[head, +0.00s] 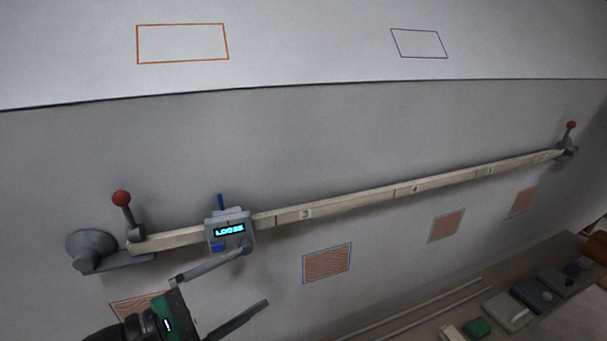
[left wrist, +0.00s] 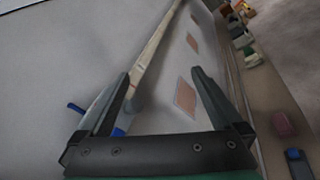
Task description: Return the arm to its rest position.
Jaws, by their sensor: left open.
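My left gripper (head: 257,274) is at the lower left of the head view, open with nothing between its fingers. Its upper fingertip overlaps the lower right corner of a grey device; I cannot tell if they touch. In the left wrist view my gripper (left wrist: 160,76) shows two spread fingers. The grey device (head: 213,232) sits on a long pale rail (head: 350,202) and its display reads "LOOSE". In the left wrist view the device is mostly hidden behind the left finger. My right gripper is not in view.
The rail runs along a grey hull wall, with red-knobbed clamps at its left end (head: 121,199) and right end (head: 571,126). Hatched patches (head: 327,263) lie below it. A bench at lower right holds several blocks, including a green one (head: 478,328). The wall above the rail is clear.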

